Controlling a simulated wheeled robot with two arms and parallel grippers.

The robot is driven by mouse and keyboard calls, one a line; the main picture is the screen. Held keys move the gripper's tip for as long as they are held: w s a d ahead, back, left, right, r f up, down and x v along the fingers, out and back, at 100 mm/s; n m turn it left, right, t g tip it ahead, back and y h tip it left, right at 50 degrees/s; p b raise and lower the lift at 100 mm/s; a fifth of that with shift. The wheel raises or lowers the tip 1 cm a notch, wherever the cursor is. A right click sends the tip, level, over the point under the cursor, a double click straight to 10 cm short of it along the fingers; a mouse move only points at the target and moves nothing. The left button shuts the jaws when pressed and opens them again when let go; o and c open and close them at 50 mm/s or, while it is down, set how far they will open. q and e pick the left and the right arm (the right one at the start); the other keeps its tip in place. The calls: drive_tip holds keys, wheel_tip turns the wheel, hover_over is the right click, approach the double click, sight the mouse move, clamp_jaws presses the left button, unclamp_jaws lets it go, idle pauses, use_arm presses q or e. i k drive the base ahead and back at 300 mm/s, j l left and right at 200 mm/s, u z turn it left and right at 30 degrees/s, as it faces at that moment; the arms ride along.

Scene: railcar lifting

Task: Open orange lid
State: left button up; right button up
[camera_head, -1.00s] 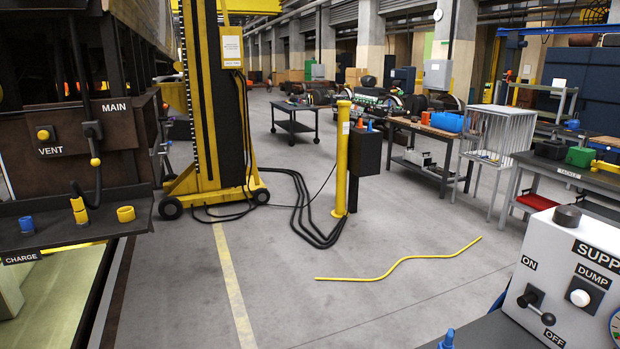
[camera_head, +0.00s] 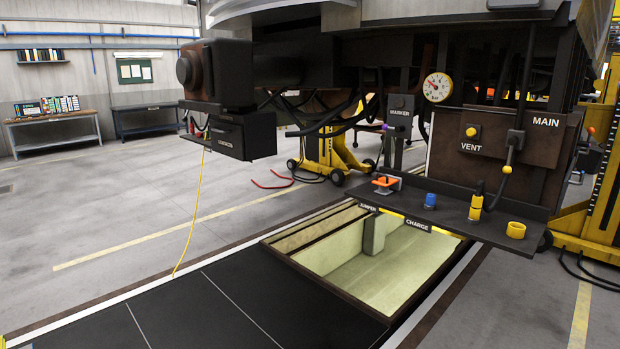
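A small orange piece (camera_head: 385,181) sits at the left end of the dark shelf under the railcar, above a small label that is hard to read. It looks like the orange lid, but it is too small to tell whether it is open or shut. The dark shelf (camera_head: 455,210) also carries a blue cap (camera_head: 430,201), a yellow plug-like part (camera_head: 476,205) and a yellow ring-shaped socket (camera_head: 516,230) near the CHARGE label. Neither of my grippers is in view.
An open pit (camera_head: 340,262) with pale walls lies in the floor below the shelf. A dark box (camera_head: 243,135) hangs under the railcar at left, with a yellow cable (camera_head: 198,210) reaching the floor. A yellow jack (camera_head: 330,150) stands behind. Grey floor (camera_head: 120,200) at left is clear.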

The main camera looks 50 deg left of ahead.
sight(385, 181)
drive_tip(key=u, duration=1.05)
drive_tip(key=z, duration=0.4)
drive_tip(key=i+j+z, duration=0.4)
drive_tip(key=j, duration=0.15)
drive_tip(key=i+j+z, duration=0.1)
drive_tip(key=j+z, duration=0.15)
drive_tip(key=i+j+z, duration=0.2)
drive_tip(key=j, duration=0.15)
drive_tip(key=k, duration=0.1)
